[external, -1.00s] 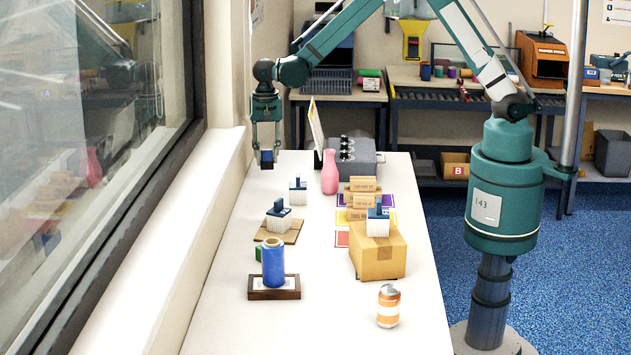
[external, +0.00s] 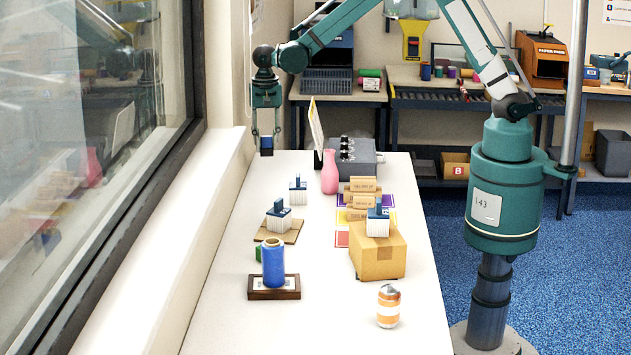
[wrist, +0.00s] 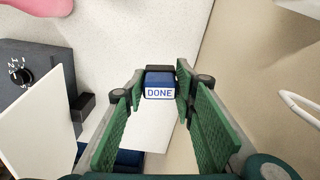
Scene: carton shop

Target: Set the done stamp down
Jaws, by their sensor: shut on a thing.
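The done stamp (wrist: 160,86), dark blue with a white DONE label, sits between my gripper's green fingers in the wrist view. My gripper (external: 266,134) is shut on it in the external view, fingers pointing down. There the stamp (external: 266,147) shows as a small dark block, held up near the white table's (external: 225,320) far left corner. I cannot tell its exact height. Other blue-and-white stamps stand on the table (external: 298,190), on a brown board (external: 278,217) and on a cardboard box (external: 378,222).
A pink vase (external: 330,172), an upright panel (external: 316,132) and a grey machine with knobs (external: 355,158) stand right of my gripper. The window wall and sill (external: 222,165) are close on the left. A blue roll (external: 273,262) and an orange can (external: 388,306) are nearer the camera.

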